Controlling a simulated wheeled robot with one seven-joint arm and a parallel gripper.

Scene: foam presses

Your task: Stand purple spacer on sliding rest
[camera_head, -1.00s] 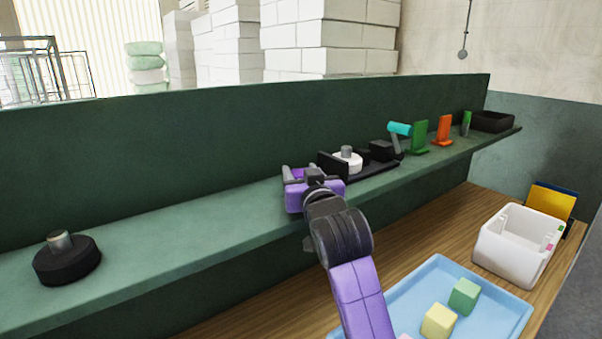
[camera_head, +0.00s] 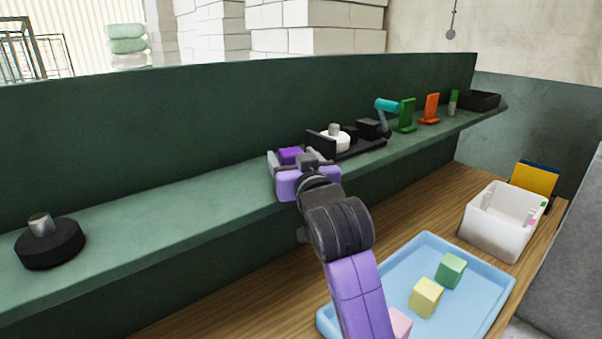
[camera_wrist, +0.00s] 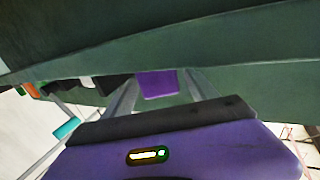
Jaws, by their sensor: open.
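The purple spacer (camera_head: 291,155) is a small block at the green shelf, just beyond my gripper's palm. My gripper (camera_head: 290,161) is open, with one finger on each side of the spacer. In the wrist view the spacer (camera_wrist: 158,84) shows between the two spread fingers (camera_wrist: 160,76), with gaps on both sides. Its lower part is hidden by my gripper. The black fixture (camera_head: 362,148) to the right on the shelf carries a white round piece with a grey knob (camera_head: 335,138) and looks like the sliding rest; its near end is close to my gripper.
Along the shelf (camera_head: 150,205) to the right stand a teal-topped lever (camera_head: 386,106), green bracket (camera_head: 406,115), orange bracket (camera_head: 431,108) and black tray (camera_head: 480,101). A black knobbed disc (camera_head: 50,244) sits far left. Below are a blue tray (camera_head: 385,283) and white bin (camera_head: 493,238).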

